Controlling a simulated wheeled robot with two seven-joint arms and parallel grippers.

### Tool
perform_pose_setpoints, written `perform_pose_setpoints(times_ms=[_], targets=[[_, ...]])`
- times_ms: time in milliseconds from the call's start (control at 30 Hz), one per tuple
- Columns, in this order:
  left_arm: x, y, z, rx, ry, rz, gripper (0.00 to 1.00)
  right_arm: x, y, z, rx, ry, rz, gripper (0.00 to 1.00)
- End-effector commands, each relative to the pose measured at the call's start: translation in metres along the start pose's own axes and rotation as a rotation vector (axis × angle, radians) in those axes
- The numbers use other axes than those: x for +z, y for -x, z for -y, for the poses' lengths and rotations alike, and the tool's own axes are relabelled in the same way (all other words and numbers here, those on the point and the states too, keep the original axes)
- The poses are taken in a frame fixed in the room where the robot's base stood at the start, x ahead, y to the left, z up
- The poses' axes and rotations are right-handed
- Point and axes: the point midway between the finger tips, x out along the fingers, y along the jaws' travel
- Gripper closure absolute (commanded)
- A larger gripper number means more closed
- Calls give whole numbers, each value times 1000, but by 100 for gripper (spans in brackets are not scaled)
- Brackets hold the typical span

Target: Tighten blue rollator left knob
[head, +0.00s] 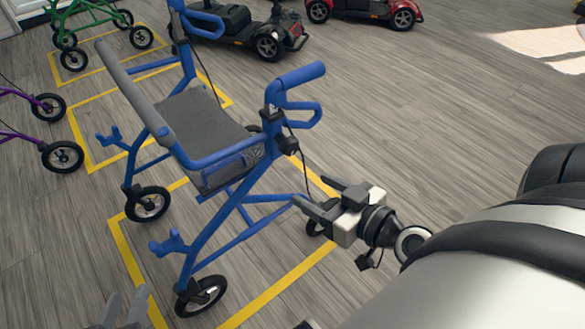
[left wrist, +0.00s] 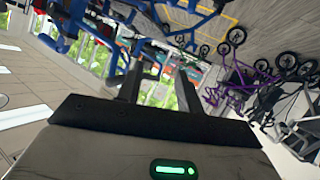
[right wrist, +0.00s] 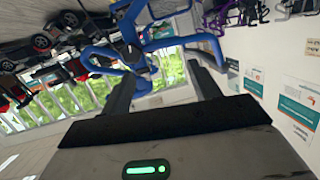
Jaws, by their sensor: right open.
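The blue rollator (head: 225,220) stands upright on the floor with its grey seat (head: 200,120). Its nearer post carries a blue handle (head: 300,75) and, below it, a small dark knob (head: 290,145). The knob's tightness cannot be told. My right gripper (head: 315,193) is open and empty, below and to the right of that knob, apart from the frame. Blue tubing (right wrist: 145,45) shows beyond its fingers in the right wrist view. My left gripper (head: 126,300) is open and empty at the bottom edge, left of the near front wheel (head: 200,296).
Yellow floor lines (head: 255,300) frame the rollator. A green rollator (head: 85,20) stands at the top left, a purple one (head: 50,140) at the left. A dark scooter (head: 245,30) and a red scooter (head: 365,10) stand behind.

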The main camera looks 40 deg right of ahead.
Motion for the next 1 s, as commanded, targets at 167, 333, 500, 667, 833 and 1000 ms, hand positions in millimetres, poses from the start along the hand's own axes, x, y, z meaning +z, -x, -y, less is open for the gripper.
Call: perform_pose_setpoints(times_ms=[167,333,500,667,833,1000], targets=[[44,-23,-2,76,37,-76,64,37,-1,-32,43,31,-133,38],[53,-27,-8,125,61,-117,64,38,5,-47,73,52,-211,38],[52,-26,-11,139,65,-128,64,32,6,-52,84,60,-241,38],[49,-22,-10,114,22,-99,64,21,-8,-53,81,62,-245,38],[53,-19,-4,71,-50,-45,64,11,-41,-56,79,65,-244,38],[63,-23,1,53,-55,0,64,7,-78,-59,82,63,-245,38]])
